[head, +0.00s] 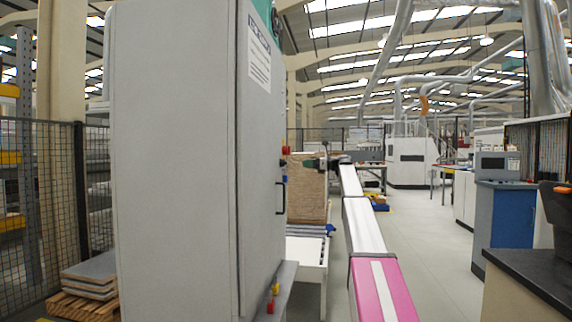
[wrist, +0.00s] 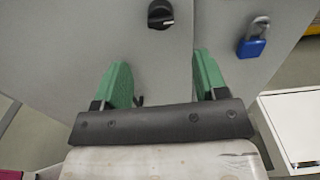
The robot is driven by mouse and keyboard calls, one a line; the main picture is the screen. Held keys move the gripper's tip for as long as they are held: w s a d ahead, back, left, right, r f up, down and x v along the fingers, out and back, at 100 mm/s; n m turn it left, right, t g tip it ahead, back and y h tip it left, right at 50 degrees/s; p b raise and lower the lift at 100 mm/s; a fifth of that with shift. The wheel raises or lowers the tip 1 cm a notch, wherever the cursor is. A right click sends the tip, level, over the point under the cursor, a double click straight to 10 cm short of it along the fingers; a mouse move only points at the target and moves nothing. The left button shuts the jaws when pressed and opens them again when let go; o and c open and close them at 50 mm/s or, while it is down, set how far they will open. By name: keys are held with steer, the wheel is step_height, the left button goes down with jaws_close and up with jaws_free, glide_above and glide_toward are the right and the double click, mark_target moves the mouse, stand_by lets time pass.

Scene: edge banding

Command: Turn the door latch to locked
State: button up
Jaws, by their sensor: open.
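In the wrist view a black round latch knob (wrist: 160,14) with a pale mark sits on a grey panel at the top centre. My gripper (wrist: 159,65) shows below it with two green fingers spread apart and nothing between them. The fingertips are below the knob in the picture and appear apart from it. In the head view my gripper (head: 314,163) is small and far out, to the right of the grey cabinet (head: 175,160). I cannot make out the latch knob in the head view.
A blue padlock (wrist: 251,47) hangs right of the knob in the wrist view. A black door handle (head: 281,198) stands out from the cabinet's side. A white table (head: 305,258) is below. Floor right of my arm is clear.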

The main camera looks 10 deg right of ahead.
steer(key=x, duration=1)
steer(key=shift+w+a+r, duration=0.15)
steer(key=shift+a, duration=0.15)
steer(key=c, duration=0.9)
